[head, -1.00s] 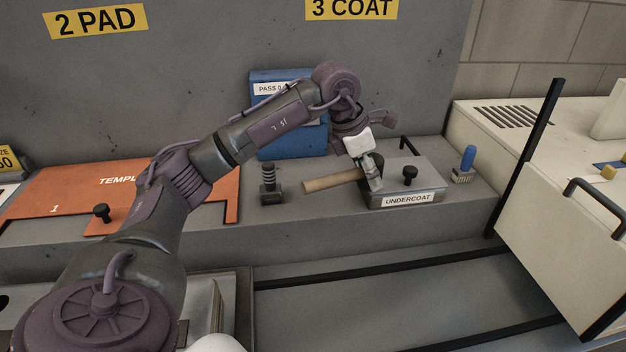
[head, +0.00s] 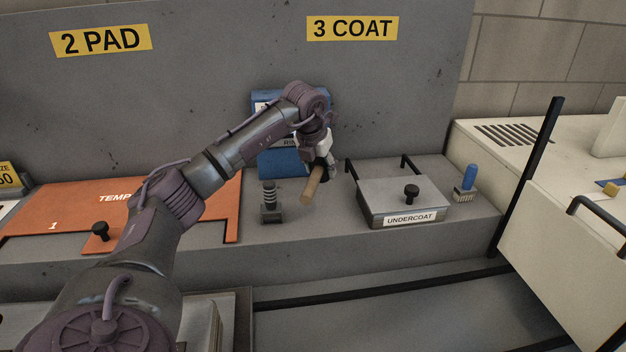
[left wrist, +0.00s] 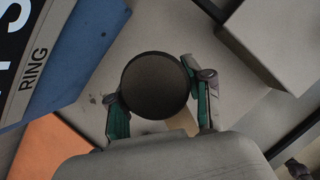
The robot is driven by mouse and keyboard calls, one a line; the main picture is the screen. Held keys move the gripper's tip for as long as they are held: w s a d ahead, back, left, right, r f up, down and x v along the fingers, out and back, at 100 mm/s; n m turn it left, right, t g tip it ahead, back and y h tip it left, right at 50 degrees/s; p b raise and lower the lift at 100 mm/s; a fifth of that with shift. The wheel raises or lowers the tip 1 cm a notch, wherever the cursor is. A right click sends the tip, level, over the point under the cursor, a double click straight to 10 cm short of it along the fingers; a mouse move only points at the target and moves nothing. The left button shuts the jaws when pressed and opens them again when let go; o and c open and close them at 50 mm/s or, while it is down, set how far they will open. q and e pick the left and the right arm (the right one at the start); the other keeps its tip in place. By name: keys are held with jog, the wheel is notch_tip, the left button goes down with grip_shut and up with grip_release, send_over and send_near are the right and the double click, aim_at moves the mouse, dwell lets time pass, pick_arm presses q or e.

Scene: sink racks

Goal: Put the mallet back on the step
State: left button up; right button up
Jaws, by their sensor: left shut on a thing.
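The mallet (head: 312,186) has a tan wooden handle and a dark round head. My left gripper (head: 322,165) is shut on it, above the grey step (head: 335,218), between the black ribbed post and the undercoat box. The handle points down toward the front in the head view. In the left wrist view the dark round mallet head (left wrist: 155,85) sits between the two green-padded fingers (left wrist: 160,108), with a bit of tan behind it. I cannot tell whether the mallet touches the step. My right gripper is not in view.
The lidded metal undercoat box (head: 380,205) stands right of the mallet, with a blue-handled brush (head: 467,182) beyond it. The black ribbed post (head: 269,203) and orange template (head: 60,205) are to the left.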

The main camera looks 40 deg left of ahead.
pick_arm(q)
jog(key=shift+a+f, duration=0.4)
jog(key=shift+a, duration=0.2)
jog(key=shift+a+f, duration=0.4)
jog(key=shift+a, duration=0.2)
notch_tip(320, 180, down, 3)
jog(key=shift+f+p, duration=0.1)
jog(key=shift+p, duration=0.55)
jog(key=shift+f, duration=0.3)
jog(key=shift+f, duration=0.15)
jog(key=o, duration=1)
